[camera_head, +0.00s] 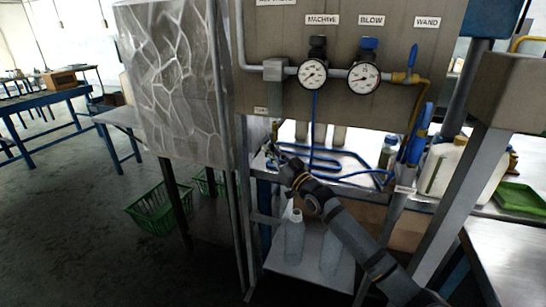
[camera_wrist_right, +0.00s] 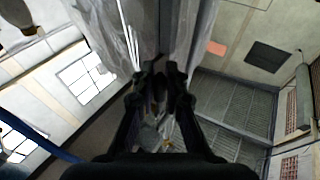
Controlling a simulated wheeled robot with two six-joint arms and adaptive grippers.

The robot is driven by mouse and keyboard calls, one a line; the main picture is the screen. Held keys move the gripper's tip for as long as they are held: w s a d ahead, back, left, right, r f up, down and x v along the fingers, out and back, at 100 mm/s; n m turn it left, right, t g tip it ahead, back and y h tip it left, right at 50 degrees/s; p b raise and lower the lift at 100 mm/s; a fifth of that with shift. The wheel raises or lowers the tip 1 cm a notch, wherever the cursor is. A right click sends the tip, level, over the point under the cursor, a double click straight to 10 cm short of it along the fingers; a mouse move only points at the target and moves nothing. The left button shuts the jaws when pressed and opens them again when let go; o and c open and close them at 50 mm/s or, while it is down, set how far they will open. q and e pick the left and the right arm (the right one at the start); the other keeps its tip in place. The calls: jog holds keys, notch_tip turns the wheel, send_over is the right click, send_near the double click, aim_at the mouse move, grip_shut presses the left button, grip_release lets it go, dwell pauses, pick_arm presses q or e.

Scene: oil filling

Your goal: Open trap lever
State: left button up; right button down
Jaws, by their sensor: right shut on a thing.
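My right gripper (camera_head: 273,155) reaches in from the lower right in the head view, beside the grey post at the right edge of the translucent veined panel. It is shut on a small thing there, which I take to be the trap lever. The fingers and the shadow hide most of it, so its angle cannot be told. In the right wrist view the two fingers (camera_wrist_right: 160,75) are close together, right at the lower end of a pale upright part (camera_wrist_right: 138,35). My left gripper is not in view.
A panel (camera_head: 262,100) with two gauges and labels stands above a bench with blue hoses (camera_head: 325,165). Bottles (camera_head: 294,242) stand on a low shelf below my arm. A green basket (camera_head: 158,210) is on the floor to the left. A white jug (camera_head: 440,170) stands at right.

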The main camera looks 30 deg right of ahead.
jog(key=c, duration=1.4)
grip_release()
jog(key=s+d+r+n+g+p, duration=0.1)
jog(key=s+d+n+g+p, duration=0.15)
jog(key=s+p, duration=1.55)
jog(key=a+f+m+g+h+p, duration=0.2)
jog(key=a+f+g+p, duration=0.4)
jog(key=f, duration=0.6)
jog(key=shift+s+a+f+m+g+h+b, duration=0.1)
jog(key=shift+s+f+g+h+b, duration=0.25)
jog(key=shift+s+f+g, duration=1.4)
jog(key=shift+s+a+f+m+t+h+b, duration=0.2)
jog(key=shift+s+f+b, duration=0.4)
jog(key=shift+f, duration=2.55)
jog(key=shift+s+a+f+m+g+h+b, duration=0.1)
jog(key=shift+s+f+g+h+b, duration=0.15)
jog(key=shift+s+f+g, duration=1.5)
jog(key=shift+w+f+t, duration=0.45)
jog(key=shift+f+t, duration=0.25)
jog(key=shift+t, duration=0.25)
